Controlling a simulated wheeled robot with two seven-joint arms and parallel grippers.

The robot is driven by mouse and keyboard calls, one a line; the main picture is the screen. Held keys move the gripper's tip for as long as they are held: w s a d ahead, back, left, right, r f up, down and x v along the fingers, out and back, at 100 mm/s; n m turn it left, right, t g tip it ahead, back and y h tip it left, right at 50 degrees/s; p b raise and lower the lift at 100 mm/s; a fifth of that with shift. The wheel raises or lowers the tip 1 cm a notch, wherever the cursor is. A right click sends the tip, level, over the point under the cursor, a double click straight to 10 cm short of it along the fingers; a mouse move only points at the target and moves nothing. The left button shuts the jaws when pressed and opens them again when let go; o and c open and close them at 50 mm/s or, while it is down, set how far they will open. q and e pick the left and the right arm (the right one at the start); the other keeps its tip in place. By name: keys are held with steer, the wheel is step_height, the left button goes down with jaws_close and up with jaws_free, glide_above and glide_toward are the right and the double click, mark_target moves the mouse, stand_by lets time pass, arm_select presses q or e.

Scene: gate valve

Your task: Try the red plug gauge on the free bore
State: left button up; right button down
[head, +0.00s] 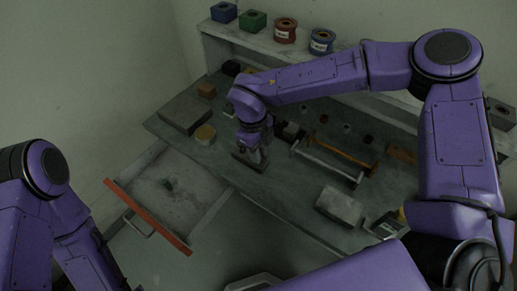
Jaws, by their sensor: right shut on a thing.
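My right gripper (256,153) points down over the bench, at a dark block (243,164) on the bench top. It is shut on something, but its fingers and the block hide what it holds. I cannot make out the red plug gauge for certain. A small red-topped piece (323,119) and a small dark reddish piece (368,140) stand on the bench to the right of the gripper. The bore is too small or hidden to tell. My left arm comes in at the lower left, and its gripper is out of the picture.
An open drawer (147,217) with an orange-red front edge juts out at the front left. Spools (285,31) stand on the back shelf.

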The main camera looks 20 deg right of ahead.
steer(key=shift+f, duration=0.25)
stand_by(0.6)
stand_by(0.9)
step_height(320, 180, up, 6)
steer(key=p, duration=0.6)
steer(key=shift+r, duration=0.1)
